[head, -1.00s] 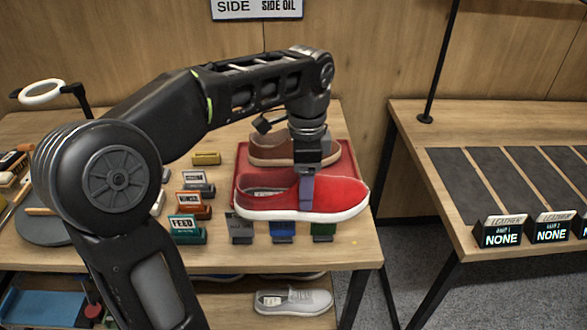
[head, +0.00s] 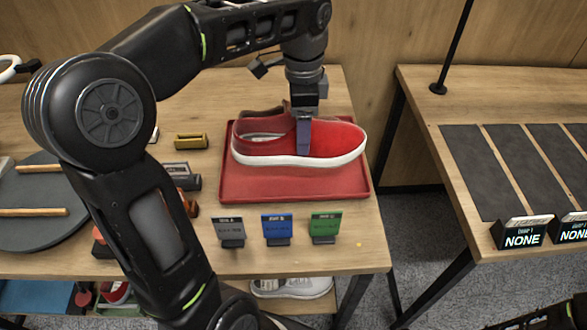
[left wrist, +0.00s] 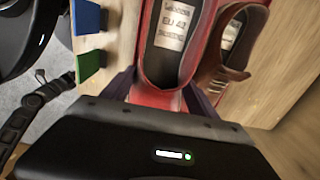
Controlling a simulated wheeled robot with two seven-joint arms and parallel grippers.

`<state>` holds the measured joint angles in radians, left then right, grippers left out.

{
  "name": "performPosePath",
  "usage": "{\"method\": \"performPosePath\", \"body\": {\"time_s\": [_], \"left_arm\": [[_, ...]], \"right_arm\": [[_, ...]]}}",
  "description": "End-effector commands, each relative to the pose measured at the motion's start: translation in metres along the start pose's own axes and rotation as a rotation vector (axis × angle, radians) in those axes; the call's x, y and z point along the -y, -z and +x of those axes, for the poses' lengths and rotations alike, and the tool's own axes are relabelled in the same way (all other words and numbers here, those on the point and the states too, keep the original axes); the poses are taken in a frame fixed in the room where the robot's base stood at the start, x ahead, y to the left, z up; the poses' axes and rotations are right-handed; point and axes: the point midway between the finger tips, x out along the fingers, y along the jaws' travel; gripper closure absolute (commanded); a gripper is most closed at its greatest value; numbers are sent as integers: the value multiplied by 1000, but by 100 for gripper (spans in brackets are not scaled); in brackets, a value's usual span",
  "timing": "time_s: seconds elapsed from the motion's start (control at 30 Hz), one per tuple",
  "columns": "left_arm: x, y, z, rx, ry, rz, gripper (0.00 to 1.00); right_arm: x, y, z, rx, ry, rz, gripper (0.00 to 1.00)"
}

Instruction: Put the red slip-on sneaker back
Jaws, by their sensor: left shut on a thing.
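The red slip-on sneaker (head: 335,142) has a white sole and is held by my left gripper (head: 303,140), which is shut on its side from above. In the head view it hangs over the back part of the red tray (head: 290,186); I cannot tell whether the sole touches anything. In the left wrist view the red sneaker (left wrist: 178,50) shows its insole label, between the gripper fingers. A brown sneaker (left wrist: 226,45) is beside it, mostly hidden behind it in the head view.
Grey, blue and green cards (head: 277,228) stand along the table front before the tray. A yellow block (head: 191,141) and a dark round board (head: 35,215) lie to the left. A second table (head: 470,170) with dark mats is to the right. A light sneaker (head: 292,287) sits on the lower shelf.

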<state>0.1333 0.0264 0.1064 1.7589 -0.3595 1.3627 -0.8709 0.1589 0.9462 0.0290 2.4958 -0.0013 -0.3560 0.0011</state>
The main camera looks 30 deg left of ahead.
Motion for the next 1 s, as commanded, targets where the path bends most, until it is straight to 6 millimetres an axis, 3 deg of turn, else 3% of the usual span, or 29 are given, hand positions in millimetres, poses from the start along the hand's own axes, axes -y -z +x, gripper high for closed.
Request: {"method": "performPosePath", "body": {"time_s": [0.3,0.67,1.0], "left_arm": [[0,0,51,1,0,0,96],[0,0,57,0,1,0,96],[0,0,93,0,0,-1,96]], "right_arm": [[0,0,0,0,0,0,35],[0,0,0,-1,0,-1,35],[1,0,-1,0,0,0,35]]}}
